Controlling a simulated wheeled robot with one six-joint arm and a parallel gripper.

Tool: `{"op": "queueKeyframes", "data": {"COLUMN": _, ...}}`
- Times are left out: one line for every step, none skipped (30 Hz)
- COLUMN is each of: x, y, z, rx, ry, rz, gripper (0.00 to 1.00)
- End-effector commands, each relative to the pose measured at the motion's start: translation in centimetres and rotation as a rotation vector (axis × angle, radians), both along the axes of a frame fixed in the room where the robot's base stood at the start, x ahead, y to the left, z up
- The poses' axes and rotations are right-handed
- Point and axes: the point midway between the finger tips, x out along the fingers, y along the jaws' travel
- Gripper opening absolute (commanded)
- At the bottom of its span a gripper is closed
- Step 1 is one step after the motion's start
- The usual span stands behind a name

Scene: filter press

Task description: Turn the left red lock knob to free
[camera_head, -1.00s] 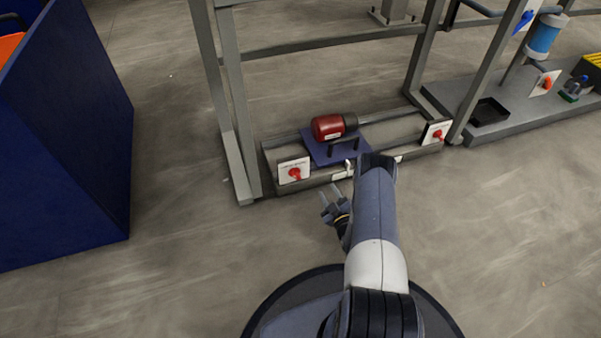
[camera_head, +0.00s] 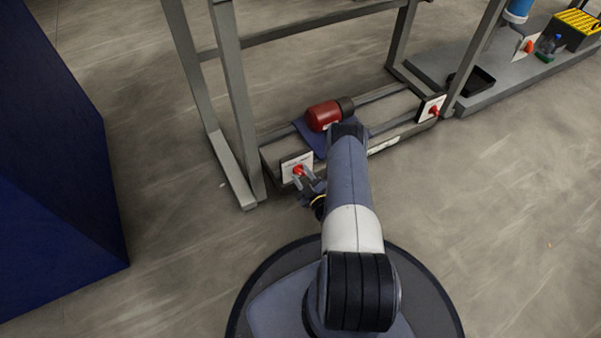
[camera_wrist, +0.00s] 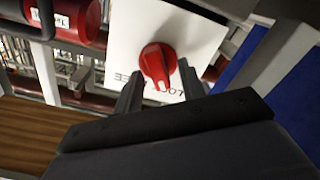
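The left red lock knob (camera_head: 298,170) sits on a white plate (camera_head: 289,175) at the left end of the low rail frame. I cannot tell whether the fingers touch the knob. In the head view my gripper (camera_head: 306,181) is right in front of the knob.
A red motor-like cylinder (camera_head: 323,115) lies on a blue plate between the rails. Another red knob (camera_head: 433,110) is at the frame's right end. A dark blue bin wall (camera_head: 60,170) is at left. Open floor lies between.

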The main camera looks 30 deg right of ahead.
Motion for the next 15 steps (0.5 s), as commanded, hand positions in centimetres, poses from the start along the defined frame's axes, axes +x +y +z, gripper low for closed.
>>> {"op": "queueKeyframes", "data": {"x": -0.02, "y": 0.0, "z": -0.01, "rx": 0.0, "ry": 0.0, "rz": 0.0, "gripper": 0.38}}
{"op": "queueKeyframes", "data": {"x": -0.02, "y": 0.0, "z": -0.01, "rx": 0.0, "ry": 0.0, "rz": 0.0, "gripper": 0.38}}
{"op": "queueKeyframes", "data": {"x": -0.01, "y": 0.01, "z": -0.01, "rx": 0.0, "ry": 0.0, "rz": 0.0, "gripper": 0.38}}
{"op": "queueKeyframes", "data": {"x": -0.01, "y": 0.01, "z": -0.01, "rx": 0.0, "ry": 0.0, "rz": 0.0, "gripper": 0.38}}
{"op": "queueKeyframes", "data": {"x": -0.01, "y": 0.01, "z": -0.01, "rx": 0.0, "ry": 0.0, "rz": 0.0, "gripper": 0.38}}
{"op": "queueKeyframes", "data": {"x": 0.0, "y": 0.01, "z": -0.01, "rx": 0.0, "ry": 0.0, "rz": 0.0, "gripper": 0.35}}
{"op": "queueKeyframes", "data": {"x": 0.0, "y": 0.0, "z": 0.0, "rx": 0.0, "ry": 0.0, "rz": 0.0, "gripper": 0.32}}
{"op": "queueKeyframes", "data": {"x": 0.0, "y": 0.01, "z": -0.01, "rx": 0.0, "ry": 0.0, "rz": 0.0, "gripper": 0.3}}
{"op": "queueKeyframes", "data": {"x": 0.0, "y": 0.0, "z": 0.0, "rx": 0.0, "ry": 0.0, "rz": 0.0, "gripper": 0.27}}
{"op": "queueKeyframes", "data": {"x": 0.0, "y": 0.01, "z": -0.01, "rx": 0.0, "ry": 0.0, "rz": 0.0, "gripper": 0.24}}
{"op": "queueKeyframes", "data": {"x": 0.01, "y": 0.01, "z": 0.01, "rx": 0.0, "ry": 0.0, "rz": 0.0, "gripper": 0.22}}
{"op": "queueKeyframes", "data": {"x": 0.01, "y": 0.01, "z": 0.01, "rx": 0.0, "ry": 0.0, "rz": 0.0, "gripper": 0.19}}
{"op": "queueKeyframes", "data": {"x": 0.01, "y": 0.01, "z": 0.01, "rx": 0.0, "ry": 0.0, "rz": 0.0, "gripper": 0.16}}
{"op": "queueKeyframes", "data": {"x": 0.01, "y": 0.01, "z": 0.01, "rx": 0.0, "ry": 0.0, "rz": 0.0, "gripper": 0.14}}
{"op": "queueKeyframes", "data": {"x": 0.01, "y": 0.01, "z": 0.0, "rx": 0.0, "ry": 0.0, "rz": 0.0, "gripper": 0.1}}
